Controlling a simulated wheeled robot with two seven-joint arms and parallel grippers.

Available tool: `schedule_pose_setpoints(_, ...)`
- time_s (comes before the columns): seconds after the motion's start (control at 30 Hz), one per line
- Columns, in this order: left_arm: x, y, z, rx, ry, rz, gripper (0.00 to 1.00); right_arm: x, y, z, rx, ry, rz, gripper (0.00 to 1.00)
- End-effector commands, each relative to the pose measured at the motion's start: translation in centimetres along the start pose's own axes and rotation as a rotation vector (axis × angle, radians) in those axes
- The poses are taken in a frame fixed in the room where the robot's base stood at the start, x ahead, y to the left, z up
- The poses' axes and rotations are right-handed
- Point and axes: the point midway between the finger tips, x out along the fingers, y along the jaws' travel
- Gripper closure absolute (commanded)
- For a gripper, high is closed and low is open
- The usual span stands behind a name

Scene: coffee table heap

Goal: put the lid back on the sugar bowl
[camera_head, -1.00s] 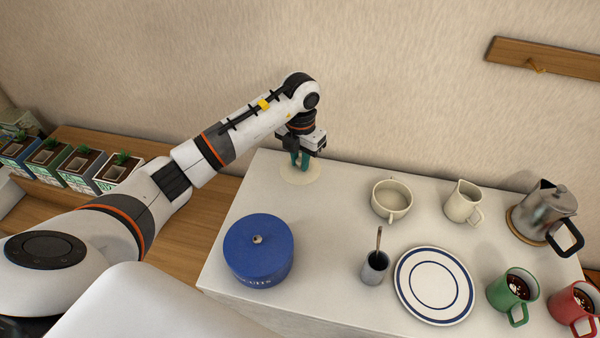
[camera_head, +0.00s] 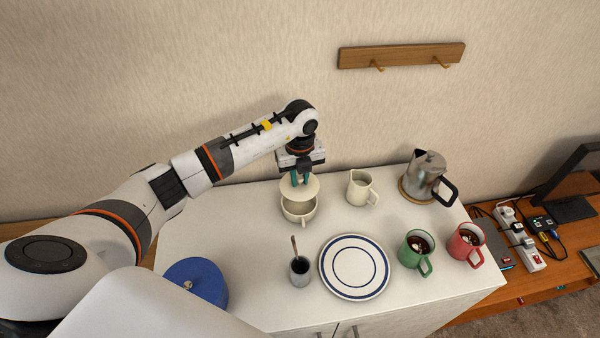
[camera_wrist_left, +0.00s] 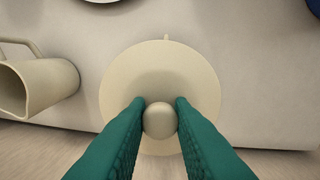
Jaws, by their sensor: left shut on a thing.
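My left gripper (camera_head: 300,178) is shut on the knob of the cream lid (camera_head: 296,189). The lid is a round disc held roughly level over the back part of the cream sugar bowl (camera_head: 300,215). The bowl's front opening and inside still show in the head view, so the lid does not cover it there. In the left wrist view the lid (camera_wrist_left: 160,70) fills the middle, with its knob between the teal fingers. It hides nearly all of the bowl; a small cream tip shows past its far edge. My right gripper is not in view.
A cream jug (camera_head: 361,189) stands close to the right of the bowl. A grey cup with a spoon (camera_head: 299,269) and a blue-rimmed plate (camera_head: 354,267) are in front. A blue tin (camera_head: 200,281), green mug (camera_head: 415,250), red mug (camera_head: 465,243) and metal pot (camera_head: 427,178) stand farther off.

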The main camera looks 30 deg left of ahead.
Motion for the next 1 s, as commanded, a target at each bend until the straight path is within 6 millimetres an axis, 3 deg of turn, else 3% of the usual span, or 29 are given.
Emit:
schedule_pose_setpoints(0.7,5.9,0.1,0.0,0.002,0.000,0.001,1.00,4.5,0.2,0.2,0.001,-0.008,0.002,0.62)
schedule_pose_setpoints(1.0,6.2,0.1,0.0,0.002,0.000,0.001,1.00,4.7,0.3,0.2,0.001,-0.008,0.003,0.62)
